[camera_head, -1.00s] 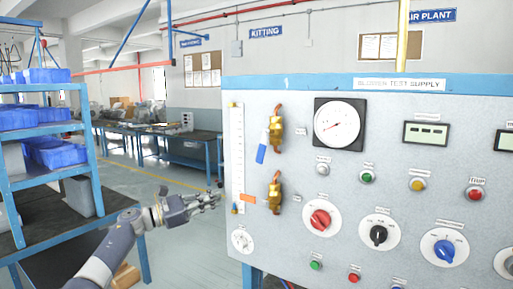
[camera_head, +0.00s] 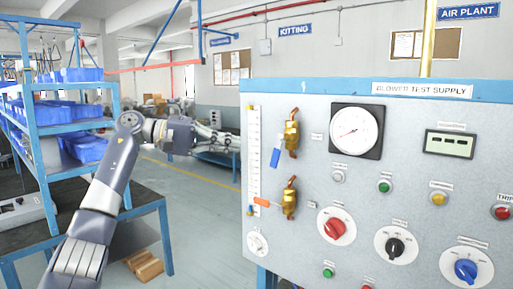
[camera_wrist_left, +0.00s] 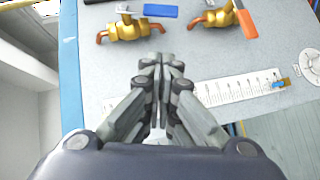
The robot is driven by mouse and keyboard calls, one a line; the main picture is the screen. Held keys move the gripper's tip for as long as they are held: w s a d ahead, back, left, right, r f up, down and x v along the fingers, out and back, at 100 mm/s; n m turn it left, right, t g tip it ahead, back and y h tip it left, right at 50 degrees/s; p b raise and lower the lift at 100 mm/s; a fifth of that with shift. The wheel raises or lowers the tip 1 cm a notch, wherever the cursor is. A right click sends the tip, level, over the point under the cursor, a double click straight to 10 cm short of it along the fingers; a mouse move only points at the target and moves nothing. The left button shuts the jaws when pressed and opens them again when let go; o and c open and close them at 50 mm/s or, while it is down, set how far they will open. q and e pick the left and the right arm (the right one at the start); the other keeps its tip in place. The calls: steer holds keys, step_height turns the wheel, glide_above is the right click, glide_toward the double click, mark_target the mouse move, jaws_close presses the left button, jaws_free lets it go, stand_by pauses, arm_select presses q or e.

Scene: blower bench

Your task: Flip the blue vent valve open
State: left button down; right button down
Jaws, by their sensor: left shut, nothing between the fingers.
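The blue vent valve is a brass valve (camera_head: 291,134) with a blue lever handle (camera_head: 275,157) at the upper left of the grey panel. The lever hangs down and slightly left from the brass body. In the left wrist view the blue handle (camera_wrist_left: 161,11) shows at the top edge, beside its brass body (camera_wrist_left: 125,28). My left gripper (camera_head: 232,140) is shut and empty, left of the panel's edge in the head view. In the wrist view its closed fingertips (camera_wrist_left: 161,60) lie below the blue handle, apart from it. My right gripper is not in view.
A second brass valve (camera_head: 289,199) with an orange lever (camera_head: 262,202) sits below the first. A white scale strip (camera_head: 253,160) runs along the panel's left edge. A gauge (camera_head: 356,131) and several knobs lie to the right. A blue shelf rack (camera_head: 119,100) stands left.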

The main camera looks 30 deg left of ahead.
mark_target(275, 158)
arm_select(q)
steer(key=w+d+f+p, duration=0.1)
steer(key=w+d+p, duration=0.1)
steer(key=d, duration=0.4)
steer(key=shift+d+f, duration=0.25)
steer(key=shift+d, duration=0.1)
steer(key=shift+w, duration=0.1)
steer(key=shift+f, duration=0.1)
